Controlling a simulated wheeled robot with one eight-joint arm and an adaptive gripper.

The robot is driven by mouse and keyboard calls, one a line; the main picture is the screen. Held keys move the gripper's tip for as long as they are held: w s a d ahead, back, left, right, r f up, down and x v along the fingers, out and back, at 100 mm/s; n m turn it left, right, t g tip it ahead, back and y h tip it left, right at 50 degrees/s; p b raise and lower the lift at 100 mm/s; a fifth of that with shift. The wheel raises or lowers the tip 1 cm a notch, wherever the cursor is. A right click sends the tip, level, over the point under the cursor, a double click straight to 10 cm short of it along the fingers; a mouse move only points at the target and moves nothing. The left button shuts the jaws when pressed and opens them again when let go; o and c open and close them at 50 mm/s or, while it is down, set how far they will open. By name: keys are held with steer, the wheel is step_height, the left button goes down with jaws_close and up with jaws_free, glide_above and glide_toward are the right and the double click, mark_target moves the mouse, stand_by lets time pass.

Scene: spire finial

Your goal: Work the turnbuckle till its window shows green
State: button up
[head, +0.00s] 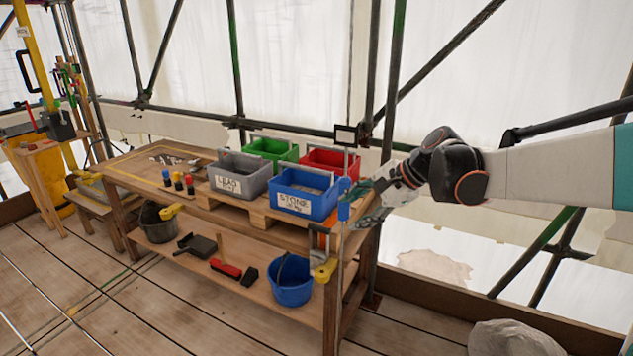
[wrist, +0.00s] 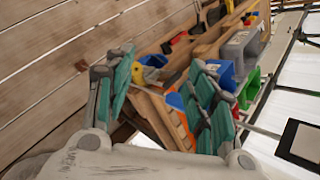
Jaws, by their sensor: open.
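I cannot clearly pick out the turnbuckle or its window; no green window shows. A thin upright rod (head: 338,275) with a blue piece (head: 344,210) at its top stands at the right end of the bench, and I cannot tell whether it is part of the turnbuckle. My gripper (head: 364,200) reaches in from the right, just beside that blue piece. In the wrist view my gripper (wrist: 163,75) has its teal-padded fingers wide apart, with nothing held. The bench end shows behind and between the fingers.
The wooden bench (head: 130,165) carries grey (head: 230,183), blue (head: 304,201), green (head: 268,149) and red (head: 330,160) crates. A blue bucket (head: 291,285) stands on its lower shelf. A dark-framed panel (head: 346,135) is behind. Scaffold poles surround the bench; floor in front is clear.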

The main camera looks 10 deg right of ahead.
steer(key=w+d+f+m+y+p, duration=0.2)
steer(key=w+d+m+y+p, duration=0.35)
steer(key=w+d+m, duration=0.55)
steer(key=w+a+f, duration=0.1)
steer(key=w+a, duration=0.1)
steer(key=a, duration=0.1)
steer(key=w+a+f+n+b, duration=0.1)
steer(key=w+a+f, duration=0.1)
steer(key=a, duration=0.1)
steer(key=w+a+f+n+b, duration=0.1)
steer(key=w+a+f, duration=0.1)
steer(key=w+a, duration=0.1)
steer(key=shift+a+t, duration=0.3)
steer(key=shift+a, duration=0.1)
steer(key=c, duration=1.1)
